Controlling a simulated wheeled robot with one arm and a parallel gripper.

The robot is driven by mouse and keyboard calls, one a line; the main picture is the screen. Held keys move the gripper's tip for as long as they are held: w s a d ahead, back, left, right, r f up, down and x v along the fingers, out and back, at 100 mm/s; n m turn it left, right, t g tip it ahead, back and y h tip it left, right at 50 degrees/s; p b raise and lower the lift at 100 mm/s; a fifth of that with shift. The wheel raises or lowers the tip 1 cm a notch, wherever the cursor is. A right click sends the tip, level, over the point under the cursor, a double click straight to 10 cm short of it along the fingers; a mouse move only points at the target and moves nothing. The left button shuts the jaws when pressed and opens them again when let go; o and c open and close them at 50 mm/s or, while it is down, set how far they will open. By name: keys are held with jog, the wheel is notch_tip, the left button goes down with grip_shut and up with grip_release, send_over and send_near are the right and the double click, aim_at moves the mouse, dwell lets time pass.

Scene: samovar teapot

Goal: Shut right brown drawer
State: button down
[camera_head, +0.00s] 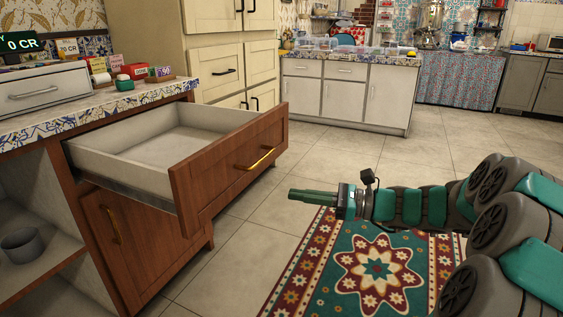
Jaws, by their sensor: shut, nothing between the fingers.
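The brown drawer (217,172) is pulled far out of the counter at the left. Its front is reddish-brown wood with a gold bar handle (255,160), and its pale inside looks empty. My gripper (292,196) is shut and empty. It points left, in the air to the right of the drawer front in the picture, a little lower than the handle. It appears apart from the drawer.
A brown cabinet door (125,240) is below the drawer. An open shelf with a grey pot (22,243) is at the lower left. Small boxes (135,70) stand on the counter. A patterned rug (370,268) lies on the floor below my arm. Tiled floor is clear toward the white island (345,95).

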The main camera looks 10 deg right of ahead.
jog(key=w+d+r+m+t, duration=0.1)
jog(key=w+d+m+t, duration=0.3)
jog(key=d, duration=0.5)
send_near(270, 154)
jog(key=f+x, duration=0.1)
jog(key=x, duration=0.4)
jog(key=shift+w+a+r+b, duration=0.4)
jog(key=shift+w+a+r, duration=0.2)
jog(key=shift+a+r, duration=0.1)
jog(key=shift+w+a+p, duration=0.25)
jog(key=shift+a+p, duration=0.1)
jog(key=shift+a, duration=0.05)
jog(key=f+p+x, duration=0.2)
jog(key=p+x, duration=0.1)
jog(key=x, duration=0.9)
jog(key=w+f+p+x, duration=0.1)
jog(key=f+p+x, duration=0.2)
jog(key=x, duration=0.9)
jog(key=w+f+p+x, duration=0.1)
jog(key=f+p+x, duration=0.1)
jog(key=x, duration=1)
jog(key=shift+a+f+p, duration=0.25)
jog(key=shift+a+p, duration=0.1)
jog(key=shift+p, duration=0.1)
jog(key=shift+w+a, duration=0.35)
jog(key=shift+a, duration=0.15)
jog(key=shift+r, duration=0.25)
